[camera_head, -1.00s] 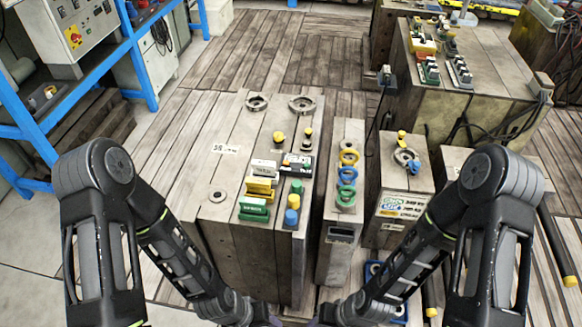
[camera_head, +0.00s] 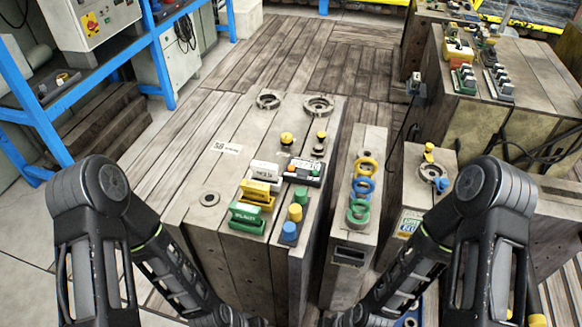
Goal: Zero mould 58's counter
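Mould 58 (camera_head: 186,215) is the large grey block in the middle, with a white label reading 58 (camera_head: 226,147) on its top. A small dark device with a light face and a red part (camera_head: 304,170) sits on its right side and may be the counter; its digits are too small to read. Green (camera_head: 246,216), yellow (camera_head: 257,194) and white (camera_head: 265,172) blocks stand left of it. Blue (camera_head: 289,231) and yellow (camera_head: 295,211) knobs stand in front of it. Both my arms reach down to the bottom edge; my grippers are out of the picture.
A narrower block with yellow, blue and green rings (camera_head: 359,211) stands right of the mould. Another block with a metal ring (camera_head: 432,173) is further right. A blue shelf frame (camera_head: 160,70) is at the left. The plank floor behind is clear.

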